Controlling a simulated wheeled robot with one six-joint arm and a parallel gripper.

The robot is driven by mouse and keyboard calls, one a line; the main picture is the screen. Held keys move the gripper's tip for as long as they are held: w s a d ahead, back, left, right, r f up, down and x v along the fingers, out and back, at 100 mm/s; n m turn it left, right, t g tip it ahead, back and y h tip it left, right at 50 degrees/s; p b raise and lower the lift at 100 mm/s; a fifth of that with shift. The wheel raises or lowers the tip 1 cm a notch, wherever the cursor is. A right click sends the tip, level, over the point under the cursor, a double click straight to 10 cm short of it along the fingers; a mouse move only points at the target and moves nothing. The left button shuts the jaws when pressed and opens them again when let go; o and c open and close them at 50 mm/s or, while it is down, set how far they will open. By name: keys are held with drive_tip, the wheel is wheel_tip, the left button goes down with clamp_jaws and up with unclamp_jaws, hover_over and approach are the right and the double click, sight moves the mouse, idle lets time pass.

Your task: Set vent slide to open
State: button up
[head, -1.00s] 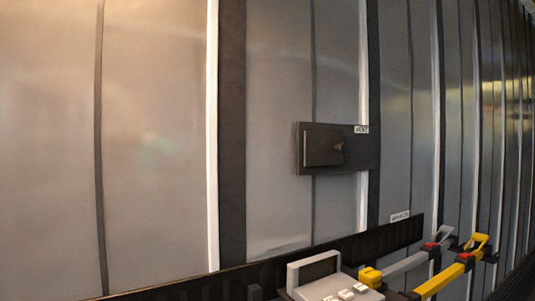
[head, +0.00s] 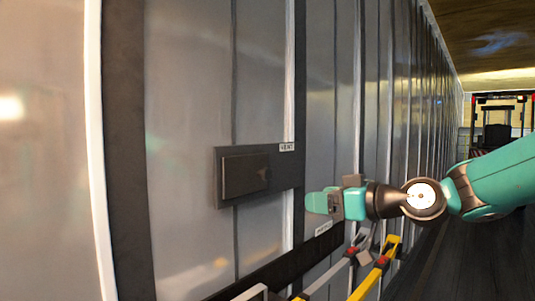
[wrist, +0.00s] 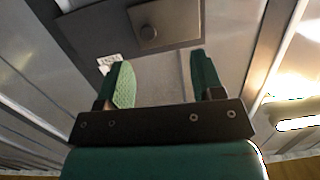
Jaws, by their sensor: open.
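The vent is a dark rectangular panel (head: 285,178) on the grey ribbed wall, with a white VENT label (head: 287,147) at its upper right. Its slide is a raised dark plate (head: 238,176) with a small knob (head: 263,175), sitting toward the panel's left end. In the wrist view the slide's round knob (wrist: 148,32) is at the top, beyond my fingertips. My gripper (head: 316,203) is right of the panel in the head view, apart from the knob. In the wrist view my gripper (wrist: 161,72) has its two green fingers spread with nothing between them.
Grey and yellow lever bars (head: 372,275) with red parts stand out from the wall below my gripper. A dark rail (head: 285,272) runs below the vent. A forklift (head: 497,135) stands far back at right. The wall left of the vent is clear.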

sight(270, 174)
drive_tip(key=shift+t+y, duration=0.4)
drive_tip(key=shift+t, duration=0.4)
drive_tip(key=r+p+x, duration=0.1)
drive_tip(key=p+x, duration=0.2)
drive_tip(key=x, duration=0.2)
drive_tip(key=w+d+r+p+x, duration=0.1)
drive_tip(key=p+x, duration=0.2)
drive_tip(key=x, duration=0.3)
drive_tip(key=w+r+p+x, duration=0.1)
drive_tip(key=p+x, duration=0.2)
drive_tip(key=x, duration=0.3)
drive_tip(key=shift+w+d+p, duration=0.2)
drive_tip(key=shift+d+p, duration=0.1)
drive_tip(key=shift+p, duration=0.05)
drive_tip(key=shift+w+a+f, duration=0.2)
drive_tip(key=shift+w+a, duration=0.15)
drive_tip(key=shift+a, duration=0.15)
clamp_jaws()
drive_tip(key=shift+w+d, duration=0.1)
